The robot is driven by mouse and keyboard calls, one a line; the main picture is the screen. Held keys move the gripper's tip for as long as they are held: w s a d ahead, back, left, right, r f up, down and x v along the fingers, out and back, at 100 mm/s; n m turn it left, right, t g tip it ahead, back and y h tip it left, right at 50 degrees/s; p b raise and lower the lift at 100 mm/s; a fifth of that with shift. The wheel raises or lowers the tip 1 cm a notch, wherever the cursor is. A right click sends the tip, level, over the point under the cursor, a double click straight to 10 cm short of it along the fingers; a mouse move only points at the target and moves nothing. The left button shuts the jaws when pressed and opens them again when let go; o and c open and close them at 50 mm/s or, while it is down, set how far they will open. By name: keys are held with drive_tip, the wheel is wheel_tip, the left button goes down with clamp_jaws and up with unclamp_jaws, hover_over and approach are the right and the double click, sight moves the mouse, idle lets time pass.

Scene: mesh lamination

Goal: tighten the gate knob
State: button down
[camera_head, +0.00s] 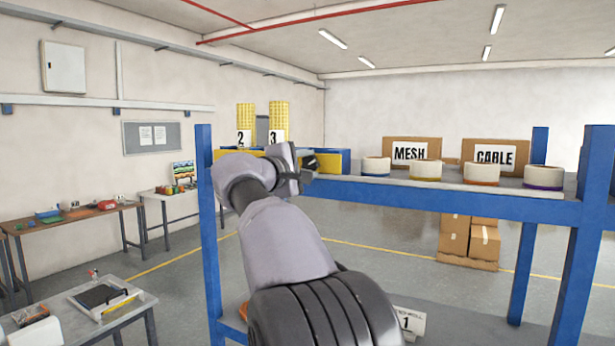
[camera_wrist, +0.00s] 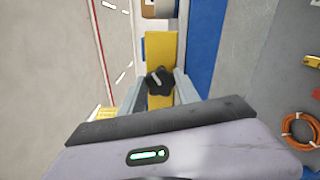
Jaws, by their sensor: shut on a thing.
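The gate knob (camera_wrist: 160,81) is a black lobed knob with a pale bar mark, set on a yellow plate (camera_wrist: 161,50) in the wrist view. My gripper (camera_wrist: 160,90) has its two grey fingers on either side of the knob, shut on it. In the head view my gripper (camera_head: 304,166) is at the shelf's top level, at the left end of the rack. The knob (camera_head: 311,162) shows there as a small dark shape beside the yellow and blue gate (camera_head: 334,161). The fingers' contact with the knob is partly hidden in the head view.
A blue rack (camera_head: 450,196) holds several white rolls (camera_head: 426,170) and boxes marked MESH (camera_head: 410,152) and CABLE (camera_head: 495,155). Its blue upright (camera_head: 209,230) stands left of my arm. A small table (camera_head: 85,310) is at lower left. An orange coil (camera_wrist: 300,131) lies right in the wrist view.

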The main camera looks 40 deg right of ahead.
drive_tip(key=m+b, duration=0.3)
drive_tip(key=m, duration=0.3)
drive_tip(key=shift+f, duration=0.2)
drive_tip(key=shift+m, duration=0.3)
idle(0.3)
drive_tip(key=c, duration=0.9)
unclamp_jaws()
drive_tip(key=b+v, duration=0.3)
drive_tip(key=v, duration=1.4)
drive_tip(key=shift+a+r+b, duration=0.1)
drive_tip(key=shift+a+b, duration=0.15)
drive_tip(key=shift+b, duration=0.15)
